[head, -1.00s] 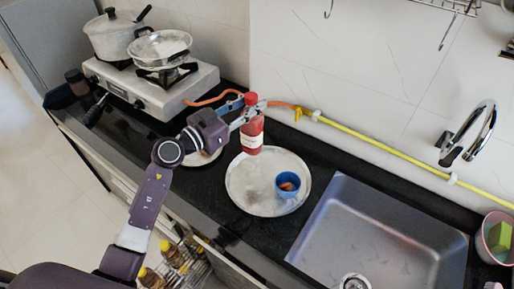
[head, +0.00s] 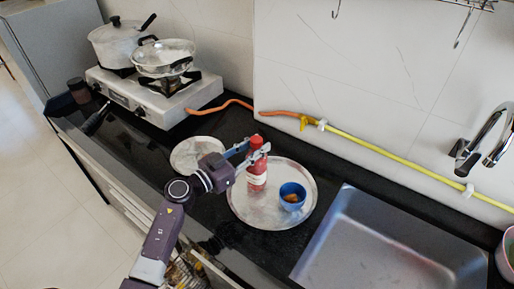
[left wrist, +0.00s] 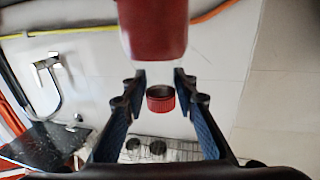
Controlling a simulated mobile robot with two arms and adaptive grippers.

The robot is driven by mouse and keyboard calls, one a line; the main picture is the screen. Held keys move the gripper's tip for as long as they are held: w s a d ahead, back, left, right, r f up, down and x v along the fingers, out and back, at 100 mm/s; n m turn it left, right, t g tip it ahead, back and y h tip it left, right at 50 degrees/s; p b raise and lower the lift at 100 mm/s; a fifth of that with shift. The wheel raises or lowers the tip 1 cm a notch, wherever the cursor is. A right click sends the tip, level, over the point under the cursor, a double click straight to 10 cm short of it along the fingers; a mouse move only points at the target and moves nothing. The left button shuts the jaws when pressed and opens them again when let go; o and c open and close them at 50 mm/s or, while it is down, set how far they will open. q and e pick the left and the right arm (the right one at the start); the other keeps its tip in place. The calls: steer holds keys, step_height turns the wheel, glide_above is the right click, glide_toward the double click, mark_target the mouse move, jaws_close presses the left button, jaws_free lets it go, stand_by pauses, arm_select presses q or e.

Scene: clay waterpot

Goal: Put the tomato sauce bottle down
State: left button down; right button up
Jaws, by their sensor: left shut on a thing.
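The red tomato sauce bottle (head: 257,180), with a pale label and red cap, is upright over the round metal tray (head: 240,210). I cannot tell whether its base touches the tray. My left gripper (head: 257,151) is shut on the bottle's upper part, just below the cap. My right gripper is not in view.
A blue cup (head: 291,203) stands on the tray, right of the bottle. A pale plate (head: 190,155) lies behind my left arm. A stove (head: 150,100) with pots is at the back left. The sink (head: 375,250) is at the right. An orange-yellow hose (head: 380,151) runs along the wall.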

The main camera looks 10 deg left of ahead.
arm_select(q)
steer(key=shift+d+r, duration=0.1)
steer(key=c, duration=1.5)
jaws_free()
steer(key=shift+s, duration=0.1)
steer(key=b+v, duration=0.1)
steer(key=v, duration=1.1)
